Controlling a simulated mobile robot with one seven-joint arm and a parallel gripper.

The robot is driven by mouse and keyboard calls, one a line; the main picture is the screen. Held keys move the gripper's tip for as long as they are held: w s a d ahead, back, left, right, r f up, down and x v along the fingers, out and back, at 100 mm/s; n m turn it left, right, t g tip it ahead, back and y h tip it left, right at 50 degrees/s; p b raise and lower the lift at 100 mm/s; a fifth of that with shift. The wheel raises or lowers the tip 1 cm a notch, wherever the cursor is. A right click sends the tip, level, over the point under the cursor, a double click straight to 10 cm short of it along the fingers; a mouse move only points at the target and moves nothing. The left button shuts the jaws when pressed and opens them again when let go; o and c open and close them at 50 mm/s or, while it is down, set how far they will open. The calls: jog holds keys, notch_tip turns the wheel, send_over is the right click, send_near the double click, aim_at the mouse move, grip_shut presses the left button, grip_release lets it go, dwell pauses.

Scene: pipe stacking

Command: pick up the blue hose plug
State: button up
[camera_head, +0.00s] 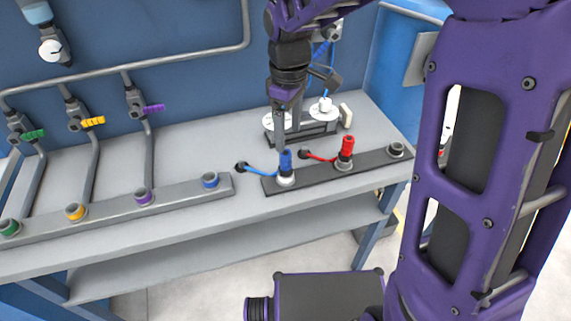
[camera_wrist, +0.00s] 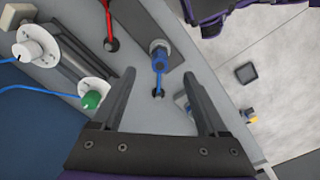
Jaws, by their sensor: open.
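The blue hose plug (camera_head: 286,160) stands upright in a socket on the dark strip on the workbench, with its blue hose running left to a dark fitting in the bench. In the wrist view the blue plug (camera_wrist: 161,60) shows ahead of the fingertips, between the lines of the two fingers. My gripper (camera_head: 281,140) points down above and just behind the plug in the head view. It is open and empty, and its fingers (camera_wrist: 168,100) appear apart from the plug. The gap to the plug is hard to judge.
A red plug (camera_head: 346,150) stands right of the blue one, with an empty socket (camera_head: 396,149) beyond. A grey strip with coloured sockets (camera_head: 143,196) lies left. A device with white dials (camera_head: 322,118) stands behind. A blue wall (camera_head: 200,80) closes the back.

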aim_at(286, 163)
notch_tip(286, 163, down, 5)
jog(key=shift+f+b, duration=0.2)
jog(key=shift+b, duration=0.2)
jog(key=shift+w+a+f+b, duration=0.15)
jog(key=shift+f+b, duration=0.2)
jog(key=shift+f, duration=1)
jog(key=shift+s+a+f+b, duration=0.1)
jog(key=shift+f+b, duration=0.2)
jog(key=shift+f, duration=1.05)
jog(key=shift+w, duration=0.1)
grip_shut()
